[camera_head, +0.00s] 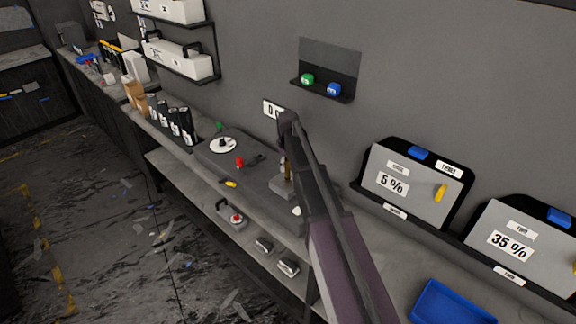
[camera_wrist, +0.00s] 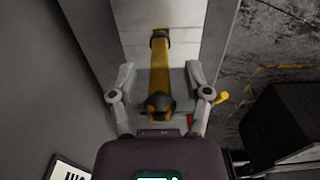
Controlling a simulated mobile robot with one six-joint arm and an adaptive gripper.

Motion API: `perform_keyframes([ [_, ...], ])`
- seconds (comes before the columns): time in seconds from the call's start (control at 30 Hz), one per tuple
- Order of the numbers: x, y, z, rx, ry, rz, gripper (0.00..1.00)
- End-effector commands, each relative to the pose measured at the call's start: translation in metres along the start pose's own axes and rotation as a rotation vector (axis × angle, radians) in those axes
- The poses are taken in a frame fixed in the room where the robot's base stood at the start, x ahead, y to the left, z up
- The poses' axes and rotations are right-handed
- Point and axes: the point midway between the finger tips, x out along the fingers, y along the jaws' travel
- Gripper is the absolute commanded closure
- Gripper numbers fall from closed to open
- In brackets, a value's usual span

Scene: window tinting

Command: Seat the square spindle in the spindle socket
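A yellow bar with dark collars, likely the square spindle (camera_wrist: 160,72), lies between the fingers of my gripper (camera_wrist: 159,70) in the wrist view. The fingers are spread, with a gap on each side of the bar. In the head view the yellow piece (camera_head: 288,172) stands above a small grey block (camera_head: 284,188) on the bench, partly hidden by my arm. My gripper's fingers cannot be made out in the head view. I cannot tell for sure which part is the spindle socket. A white disc with a dark centre (camera_head: 222,145) lies on the bench to the left.
A red piece (camera_head: 239,162) and a yellow-and-black piece (camera_head: 230,183) lie on the bench mat. Dark bottles (camera_head: 175,122) stand at the left. A wall shelf (camera_head: 322,89) holds a green and a blue piece. Display panels (camera_head: 407,184) and a blue tray (camera_head: 450,303) are at right.

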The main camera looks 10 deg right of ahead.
Motion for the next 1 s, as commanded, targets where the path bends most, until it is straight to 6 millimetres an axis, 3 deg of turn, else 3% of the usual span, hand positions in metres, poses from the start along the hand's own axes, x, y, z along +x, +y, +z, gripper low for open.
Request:
perform_keyframes([
  [0.47, -0.006, 0.000, 0.000, 0.000, 0.000, 0.000, 0.36],
  [1.0, -0.048, 0.000, 0.000, 0.000, 0.000, 0.000, 0.36],
])
